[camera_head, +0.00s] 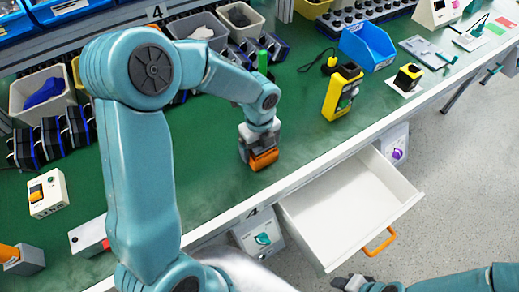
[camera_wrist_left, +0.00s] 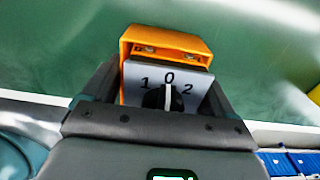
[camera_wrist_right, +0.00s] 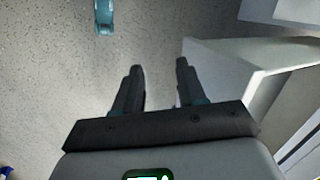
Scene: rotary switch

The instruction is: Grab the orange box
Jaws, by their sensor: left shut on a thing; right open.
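The orange box (camera_head: 264,160) is at the green workbench's front part in the head view. My left gripper (camera_head: 258,148) is shut on it from above. In the left wrist view the box (camera_wrist_left: 166,42) shows an orange housing and a grey face with a black knob and the marks 1, 0 and 2. The left fingers (camera_wrist_left: 160,98) lie on both sides of it. I cannot tell if the box touches the bench. My right gripper (camera_wrist_right: 155,88) is open and empty over the grey floor; in the head view it shows at the bottom right (camera_head: 365,284).
An open white drawer (camera_head: 335,205) with an orange handle juts out below the bench edge. A yellow box (camera_head: 341,94) and a blue bin (camera_head: 367,46) stand to the right. Grey bins (camera_head: 42,93) and dark parts line the back. The green bench (camera_head: 215,185) is clear around the orange box.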

